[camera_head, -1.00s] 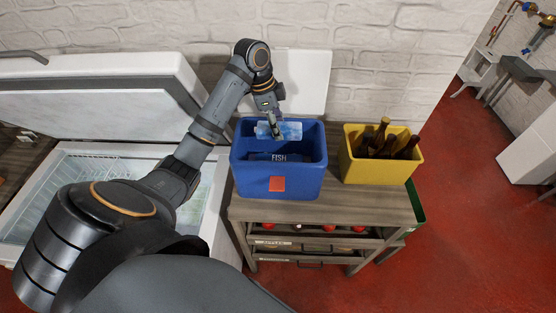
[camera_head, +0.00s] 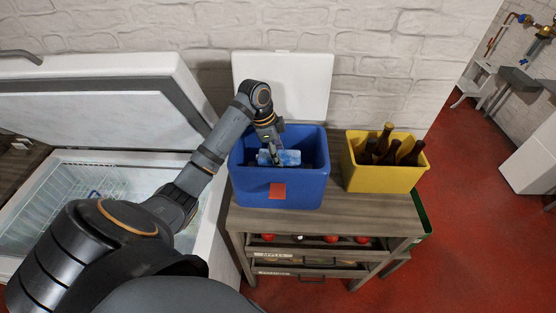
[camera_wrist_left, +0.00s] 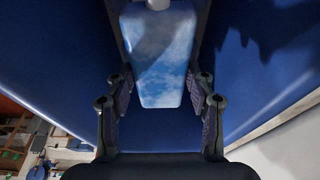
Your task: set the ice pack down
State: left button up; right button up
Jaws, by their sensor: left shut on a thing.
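The ice pack (camera_head: 288,158) is a flat, light blue block with a frosty pattern. In the head view it is inside the mouth of the blue cooler box (camera_head: 258,195). My left gripper (camera_head: 272,148) reaches down into the box from above and is shut on the ice pack. In the left wrist view the ice pack (camera_wrist_left: 160,65) lies between the fingers, with a pale cap at its top end, and the blue box walls surround it. Whether the pack touches the box floor is hidden. My right gripper is not in view.
A yellow crate (camera_head: 385,178) with several brown bottles stands right of the box on a wooden table (camera_head: 345,212). A white lid (camera_head: 305,80) stands open behind the box. An open chest freezer (camera_head: 60,165) is at left. Red floor lies free at right.

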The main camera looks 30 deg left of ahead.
pick_arm(q)
notch_tip(320, 180, down, 3)
jog(key=shift+s+d+r+p, duration=0.1)
jog(key=shift+r+p, duration=0.1)
jog(key=shift+p, duration=0.15)
jog(key=shift+f, duration=0.3)
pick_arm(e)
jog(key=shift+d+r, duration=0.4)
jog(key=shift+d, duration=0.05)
pick_arm(q)
jog(key=shift+f, duration=0.1)
jog(key=o, duration=1.3)
jog(key=shift+o, duration=0.2)
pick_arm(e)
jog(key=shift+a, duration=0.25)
